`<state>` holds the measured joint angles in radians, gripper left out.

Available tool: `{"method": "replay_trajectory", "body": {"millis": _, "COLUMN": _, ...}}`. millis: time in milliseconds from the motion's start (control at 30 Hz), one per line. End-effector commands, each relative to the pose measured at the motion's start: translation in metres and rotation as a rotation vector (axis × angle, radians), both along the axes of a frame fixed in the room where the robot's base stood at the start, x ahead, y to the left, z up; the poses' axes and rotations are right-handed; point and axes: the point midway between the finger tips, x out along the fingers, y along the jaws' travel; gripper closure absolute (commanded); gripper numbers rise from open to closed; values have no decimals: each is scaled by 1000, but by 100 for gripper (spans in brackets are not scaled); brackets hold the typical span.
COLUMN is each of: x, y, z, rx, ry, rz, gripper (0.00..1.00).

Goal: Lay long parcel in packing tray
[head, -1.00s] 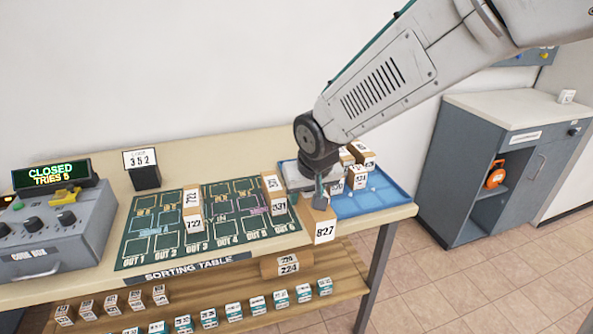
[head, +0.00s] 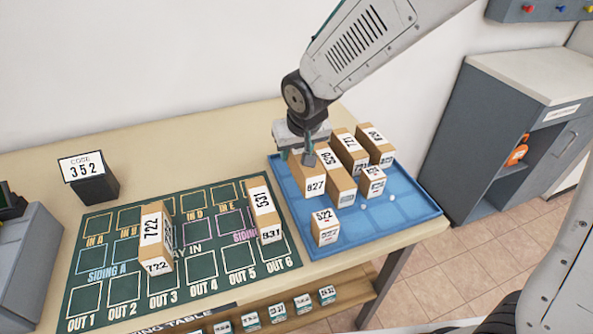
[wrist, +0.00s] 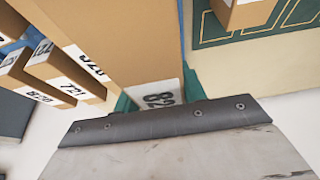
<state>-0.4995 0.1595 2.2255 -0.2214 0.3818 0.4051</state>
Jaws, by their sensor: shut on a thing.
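My gripper (head: 308,152) is shut on the brown long parcel 827 (head: 315,186), gripping its far end from above. The parcel is over the left part of the blue packing tray (head: 385,222), lying lengthwise beside another long parcel (head: 340,186). I cannot tell whether its underside touches the tray floor. In the wrist view the held parcel (wrist: 125,45) fills the upper middle, its white number label partly hidden by the gripper (wrist: 160,100).
The tray also holds long parcels at the back (head: 350,150), a small parcel (head: 372,182) and parcel 522 (head: 325,228). The tray's front right is mostly clear.

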Motion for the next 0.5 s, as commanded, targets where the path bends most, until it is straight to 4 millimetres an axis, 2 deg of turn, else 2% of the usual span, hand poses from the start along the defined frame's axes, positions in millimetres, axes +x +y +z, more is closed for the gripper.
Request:
{"method": "replay_trajectory", "body": {"millis": 100, "x": 1, "y": -1, "z": -20, "rx": 0, "ry": 1, "rz": -2, "gripper": 99}}
{"method": "replay_trajectory", "body": {"millis": 267, "x": 1, "y": -3, "z": -34, "rx": -1, "ry": 0, "rz": -4, "gripper": 99}}
{"method": "replay_trajectory", "body": {"millis": 500, "x": 1, "y": -3, "z": -65, "rx": 0, "ry": 0, "rz": -4, "gripper": 99}}
